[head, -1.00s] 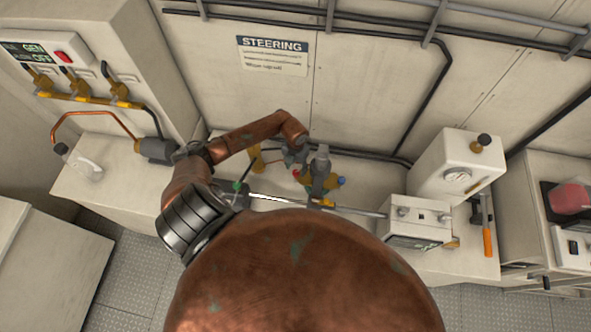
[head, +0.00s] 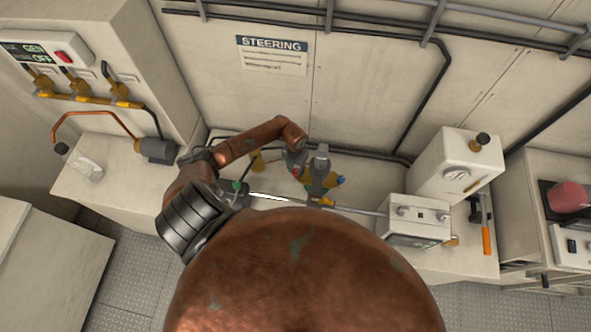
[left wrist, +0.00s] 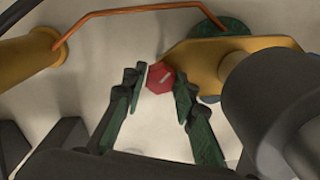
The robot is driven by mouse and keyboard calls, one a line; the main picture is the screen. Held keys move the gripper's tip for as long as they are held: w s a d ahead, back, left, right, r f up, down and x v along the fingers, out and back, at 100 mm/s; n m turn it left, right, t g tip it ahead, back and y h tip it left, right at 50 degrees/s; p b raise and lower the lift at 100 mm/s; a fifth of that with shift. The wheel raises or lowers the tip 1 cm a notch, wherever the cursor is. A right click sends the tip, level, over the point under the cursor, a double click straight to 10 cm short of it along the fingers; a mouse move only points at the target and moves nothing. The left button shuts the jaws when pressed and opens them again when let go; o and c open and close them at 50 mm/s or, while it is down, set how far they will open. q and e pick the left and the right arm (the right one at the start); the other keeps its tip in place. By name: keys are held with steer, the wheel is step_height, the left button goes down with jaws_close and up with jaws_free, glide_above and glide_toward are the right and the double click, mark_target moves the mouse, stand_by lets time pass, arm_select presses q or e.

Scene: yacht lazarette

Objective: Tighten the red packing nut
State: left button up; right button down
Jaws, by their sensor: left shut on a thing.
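The red packing nut (left wrist: 159,79) is a small six-sided piece with a pale mark on its face, at the end of a yellow-brown fitting. In the left wrist view it sits between the fingertips of my left gripper (left wrist: 161,84), which is shut on it. In the head view my left gripper (head: 296,160) is at the left side of the valve assembly (head: 320,178) on the bench, and only a small bit of red shows there. My right gripper is not in view.
A grey rod (head: 360,210) runs from the assembly to a white box (head: 417,218) on the right. An orange-handled tool (head: 487,239) lies beyond it. In the left wrist view a dark grey cylinder (left wrist: 275,100) stands close on the right, and a copper pipe (left wrist: 120,12) crosses the top.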

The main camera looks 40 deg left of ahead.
arm_select(q)
steer(key=c, duration=0.3)
steer(key=m+b, duration=0.3)
steer(key=m, duration=0.1)
steer(key=shift+a+f+b, duration=0.1)
steer(key=shift+f+b, duration=0.1)
steer(key=shift+b, duration=0.2)
steer(key=m+b, duration=0.3)
steer(key=shift+r+m+b, duration=0.15)
steer(key=shift+m+b, duration=0.6)
steer(key=shift+m, duration=0.35)
steer(key=o, duration=1.1)
